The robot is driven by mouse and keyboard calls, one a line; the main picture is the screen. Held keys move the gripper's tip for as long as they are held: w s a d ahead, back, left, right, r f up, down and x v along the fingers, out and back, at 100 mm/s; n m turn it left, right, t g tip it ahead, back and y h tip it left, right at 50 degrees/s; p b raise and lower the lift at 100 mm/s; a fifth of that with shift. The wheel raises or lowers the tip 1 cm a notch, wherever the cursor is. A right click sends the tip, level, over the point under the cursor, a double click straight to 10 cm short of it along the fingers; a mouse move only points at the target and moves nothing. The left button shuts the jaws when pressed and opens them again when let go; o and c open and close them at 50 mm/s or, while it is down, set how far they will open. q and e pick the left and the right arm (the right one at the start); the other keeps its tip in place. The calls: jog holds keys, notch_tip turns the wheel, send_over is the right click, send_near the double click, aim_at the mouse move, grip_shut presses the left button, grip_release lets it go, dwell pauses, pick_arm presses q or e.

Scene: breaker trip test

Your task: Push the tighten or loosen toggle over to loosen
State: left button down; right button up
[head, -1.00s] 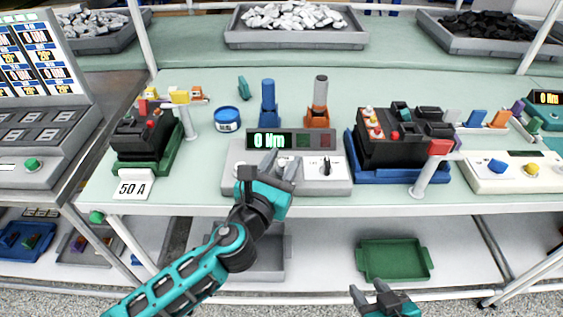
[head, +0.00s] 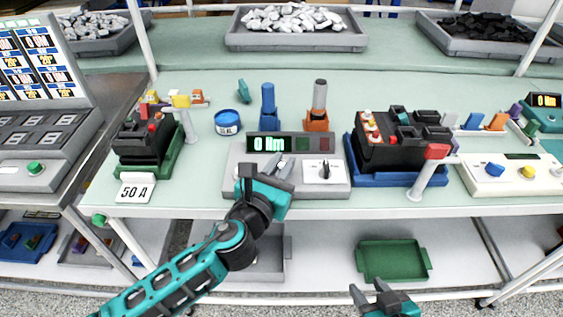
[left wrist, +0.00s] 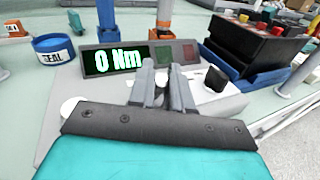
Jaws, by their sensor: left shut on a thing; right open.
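The grey torque unit (head: 234,182) stands at the front edge of the bench and its screen reads 0 Nm. A black knob (head: 323,171) sits on a white plate at its right; it also shows in the left wrist view (left wrist: 216,78). I cannot read any tighten or loosen marks. My left gripper (head: 281,166) is at the unit's front panel, left of the knob and apart from it. My right gripper (head: 370,291) is open and empty, low before the bench.
A black breaker in a blue holder (head: 400,178) stands right of the unit, with a red-topped post (head: 428,173) at its front. A blue SEAL tin (head: 227,122) and blue and orange holders stand behind. A 50 A card (head: 136,192) is at left.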

pick_arm(q)
jog(key=shift+w+r+g+p, duration=0.25)
jog(key=shift+r+g+p, duration=0.1)
jog(key=shift+g+p, duration=0.3)
jog(key=shift+w+n+g+y, duration=0.15)
jog(key=shift+n+g+y, duration=0.15)
jog(key=shift+g, duration=0.05)
jog(key=g, duration=0.1)
jog(key=w+n+g, duration=0.1)
jog(key=g, duration=0.1)
jog(key=shift+w+a+f+g+y, duration=0.1)
jog(key=shift+w+g+y, duration=0.1)
jog(key=shift+g+y, duration=0.15)
jog(key=shift+w+f+n+g+y, duration=0.15)
jog(key=shift+w+n+g, duration=0.1)
jog(key=shift+g, duration=0.5)
jog(key=shift+w+f+n+g+y, duration=0.1)
jog(key=shift+w+n+g, duration=0.1)
jog(key=shift+g, duration=0.5)
jog(key=c, duration=1.1)
grip_release()
jog(key=shift+c, duration=0.2)
jog(key=shift+s, duration=0.1)
